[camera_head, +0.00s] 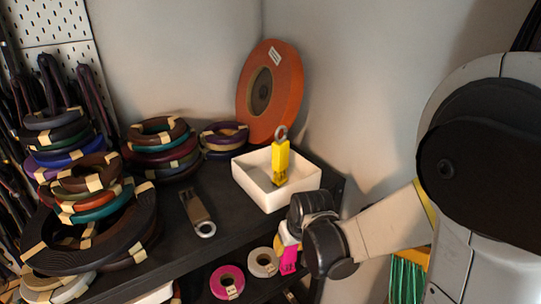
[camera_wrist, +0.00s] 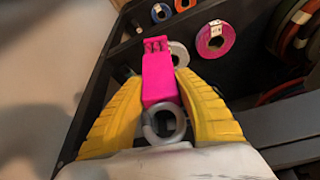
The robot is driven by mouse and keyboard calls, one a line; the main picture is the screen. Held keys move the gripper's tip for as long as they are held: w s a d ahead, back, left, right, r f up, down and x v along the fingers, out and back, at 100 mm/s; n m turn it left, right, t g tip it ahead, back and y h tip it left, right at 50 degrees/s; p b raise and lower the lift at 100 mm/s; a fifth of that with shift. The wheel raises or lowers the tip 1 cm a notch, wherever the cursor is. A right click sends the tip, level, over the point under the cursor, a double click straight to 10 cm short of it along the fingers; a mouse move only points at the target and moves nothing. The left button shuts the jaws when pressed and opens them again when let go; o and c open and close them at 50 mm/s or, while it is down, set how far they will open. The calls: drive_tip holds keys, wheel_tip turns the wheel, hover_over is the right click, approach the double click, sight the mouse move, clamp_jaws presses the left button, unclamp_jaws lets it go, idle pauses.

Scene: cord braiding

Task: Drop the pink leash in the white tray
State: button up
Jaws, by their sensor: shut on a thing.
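The pink leash (camera_wrist: 158,75) is a bright pink strap with a grey metal ring. In the wrist view it lies between the two yellow fingers of my gripper (camera_wrist: 160,105), which is shut on it. In the head view the pink leash (camera_head: 289,259) shows in part below my dark wrist, with the gripper (camera_head: 287,240) mostly hidden. The white tray (camera_head: 297,200) is a square open box on the black shelf top. It holds a yellow leash with a metal ring, standing upright. My gripper is in front of the tray, near the shelf's front edge and lower than the tray's rim.
A brown leash (camera_head: 196,211) lies on the shelf (camera_head: 168,226) left of the tray. Several stacks of coiled cord stand further left. A large orange spool (camera_head: 270,92) leans behind the tray. Pink (camera_head: 227,282) and white rolls sit on the lower level.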

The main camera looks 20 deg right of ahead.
drive_tip(key=d+r+n+y+p, duration=0.15)
drive_tip(key=d+r+p, duration=0.25)
drive_tip(key=r+p, duration=1.1)
drive_tip(key=d+r+n+p, duration=0.25)
drive_tip(key=r+p, duration=0.55)
drive_tip(key=r, duration=1.2)
drive_tip(key=shift+m, duration=0.5)
drive_tip(key=w+a+f, duration=0.2)
drive_tip(key=w+f, duration=0.1)
drive_tip(key=w+a+f, duration=0.2)
drive_tip(key=w+f, duration=0.1)
drive_tip(key=f, duration=0.1)
drive_tip(key=w+a+f+p, duration=0.1)
drive_tip(key=w+a+f, duration=0.1)
drive_tip(key=w+f, duration=0.1)
drive_tip(key=shift+w+a+f, duration=0.25)
drive_tip(key=shift+a+f, duration=0.05)
drive_tip(key=shift+a, duration=0.1)
drive_tip(key=shift+s, duration=0.1)
drive_tip(key=shift+f+b, duration=0.5)
drive_tip(key=shift+b, duration=0.05)
drive_tip(key=shift+f, duration=0.1)
